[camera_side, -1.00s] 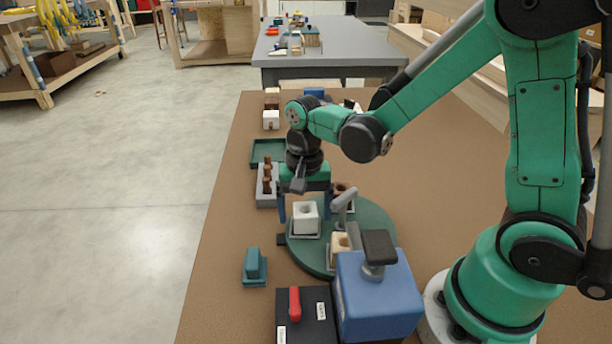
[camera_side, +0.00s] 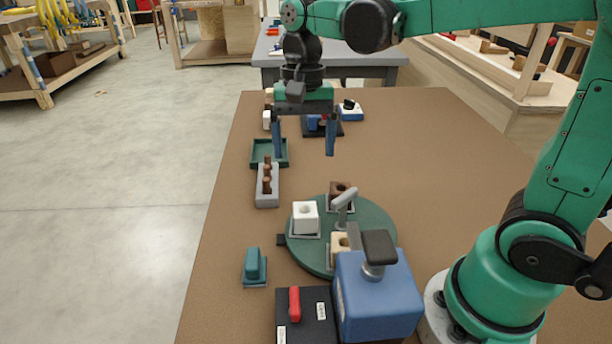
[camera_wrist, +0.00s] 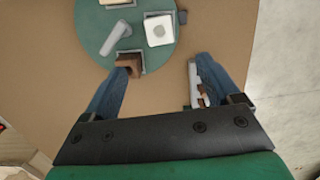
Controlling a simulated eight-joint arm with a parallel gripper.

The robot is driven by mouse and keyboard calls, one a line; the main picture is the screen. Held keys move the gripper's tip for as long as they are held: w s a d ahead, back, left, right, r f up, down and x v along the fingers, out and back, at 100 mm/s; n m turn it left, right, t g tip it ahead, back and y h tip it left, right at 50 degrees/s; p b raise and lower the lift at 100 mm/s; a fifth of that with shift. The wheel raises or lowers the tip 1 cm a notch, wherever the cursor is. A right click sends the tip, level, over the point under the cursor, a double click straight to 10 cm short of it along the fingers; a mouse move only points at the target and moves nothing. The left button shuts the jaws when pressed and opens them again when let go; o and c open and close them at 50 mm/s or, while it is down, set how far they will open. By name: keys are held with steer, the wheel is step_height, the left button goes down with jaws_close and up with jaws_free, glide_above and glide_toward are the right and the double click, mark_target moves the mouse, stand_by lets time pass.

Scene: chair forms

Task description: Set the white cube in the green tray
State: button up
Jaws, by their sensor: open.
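My gripper (camera_side: 304,153) is open and empty, raised above the table behind the turntable. In the wrist view its two blue fingers (camera_wrist: 160,80) are wide apart, with the cube beyond them.
A grey holder with brown pegs (camera_side: 267,190) stands between tray and turntable. The turntable also bears a brown block (camera_side: 338,190), a beige block (camera_side: 339,243) and a grey lever (camera_side: 345,203). A blue box (camera_side: 378,300) and a red-switch panel (camera_side: 308,318) are in front.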

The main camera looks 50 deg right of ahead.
steer(key=s+n+t, duration=0.1)
steer(key=n+t, duration=0.1)
steer(key=n, duration=0.1)
steer(key=s+f+n+t, duration=0.1)
steer(key=n+t, duration=0.2)
steer(key=s+f+n+t, duration=0.1)
steer(key=n+t, duration=0.2)
steer(key=shift+s+d+h, duration=0.25)
steer(key=shift+s+h, duration=0.15)
steer(key=shift+o, duration=0.5)
